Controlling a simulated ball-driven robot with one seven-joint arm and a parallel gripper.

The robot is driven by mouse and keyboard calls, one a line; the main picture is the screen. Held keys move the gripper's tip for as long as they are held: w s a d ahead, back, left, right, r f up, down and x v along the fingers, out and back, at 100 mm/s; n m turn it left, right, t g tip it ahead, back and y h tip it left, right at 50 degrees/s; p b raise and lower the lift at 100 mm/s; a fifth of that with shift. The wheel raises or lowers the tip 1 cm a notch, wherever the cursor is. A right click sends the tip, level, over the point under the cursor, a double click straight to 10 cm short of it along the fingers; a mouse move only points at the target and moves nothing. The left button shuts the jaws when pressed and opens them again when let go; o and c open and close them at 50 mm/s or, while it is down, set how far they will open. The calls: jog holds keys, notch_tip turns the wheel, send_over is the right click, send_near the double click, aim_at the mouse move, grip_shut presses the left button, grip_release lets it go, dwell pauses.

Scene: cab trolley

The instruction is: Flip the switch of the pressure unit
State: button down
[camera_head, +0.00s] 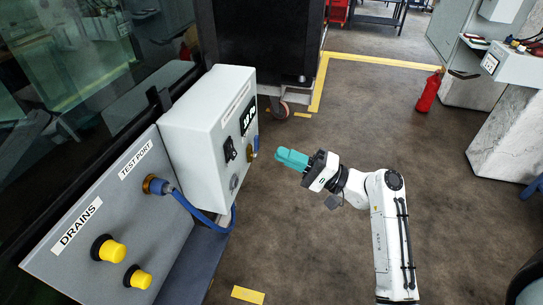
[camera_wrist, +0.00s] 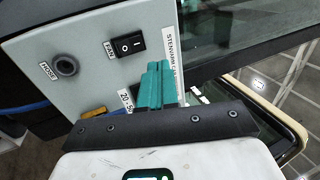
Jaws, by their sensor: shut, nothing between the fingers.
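The pressure unit (camera_head: 200,125) is a light grey box at the left in the head view, with a blue hose from its lower end to the test port panel. Its black switch (camera_head: 229,149) sits on the face toward my gripper. In the wrist view the unit's face (camera_wrist: 100,70) fills the upper left, with the black rocker switch (camera_wrist: 130,43) marked by a line and a circle. My gripper (camera_head: 283,157) has teal fingers, shut and empty, to the right of the unit and apart from it. The fingers (camera_wrist: 157,84) show below and right of the switch in the wrist view.
A sloped grey panel (camera_head: 145,215) with yellow knobs and a brass test port (camera_head: 155,185) is at left. A dark cabinet (camera_head: 265,45) on casters stands behind. A red extinguisher (camera_head: 429,92) stands at the right. The floor around my arm is clear.

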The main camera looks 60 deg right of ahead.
jog(key=s, duration=0.1)
jog(key=s+d, duration=0.1)
jog(key=s, duration=0.1)
jog(key=shift+s, duration=0.1)
dwell(0.5)
